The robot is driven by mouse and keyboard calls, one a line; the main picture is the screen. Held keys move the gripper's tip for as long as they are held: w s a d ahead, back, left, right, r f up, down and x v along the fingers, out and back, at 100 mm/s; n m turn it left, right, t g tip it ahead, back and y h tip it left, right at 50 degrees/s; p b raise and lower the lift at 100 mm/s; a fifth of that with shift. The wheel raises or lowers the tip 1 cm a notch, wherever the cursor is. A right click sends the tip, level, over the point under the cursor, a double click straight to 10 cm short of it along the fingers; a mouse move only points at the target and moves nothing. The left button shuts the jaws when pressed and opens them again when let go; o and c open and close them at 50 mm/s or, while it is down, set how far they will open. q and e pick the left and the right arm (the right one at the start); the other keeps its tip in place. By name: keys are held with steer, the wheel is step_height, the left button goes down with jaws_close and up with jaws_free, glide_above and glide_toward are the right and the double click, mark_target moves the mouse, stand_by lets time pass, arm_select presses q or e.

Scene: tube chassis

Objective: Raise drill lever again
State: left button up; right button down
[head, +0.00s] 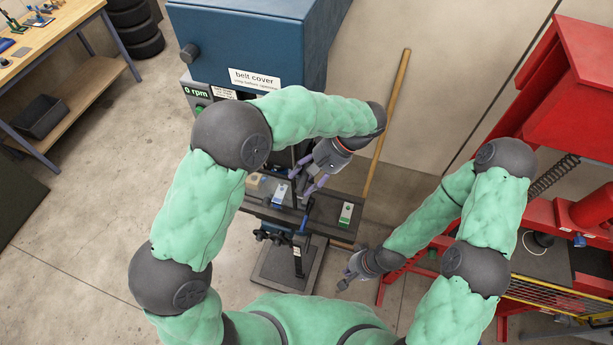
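The drill press has a blue head with a "belt cover" label (255,82) and a "0 rpm" display (196,92). My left arm crosses in front of the head. My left gripper (308,178) is beside the drill column, above the drill table (325,212), with its lilac fingers pointing down and left. I cannot tell whether the fingers hold the drill lever, which I cannot make out behind the arm and gripper. My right gripper (348,279) is low, right of the drill base (276,270), apart from the drill; its fingers are too small to read.
Two small labelled blocks, one blue-white (280,194) and one green-white (346,214), are on the drill table. A wooden pole (392,110) leans behind. A red machine (580,90) stands right, a workbench (60,40) left. Open floor (95,210) lies left.

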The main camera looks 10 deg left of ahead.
arm_select(q)
steer(key=v, duration=1.2)
steer(key=shift+w, duration=0.1)
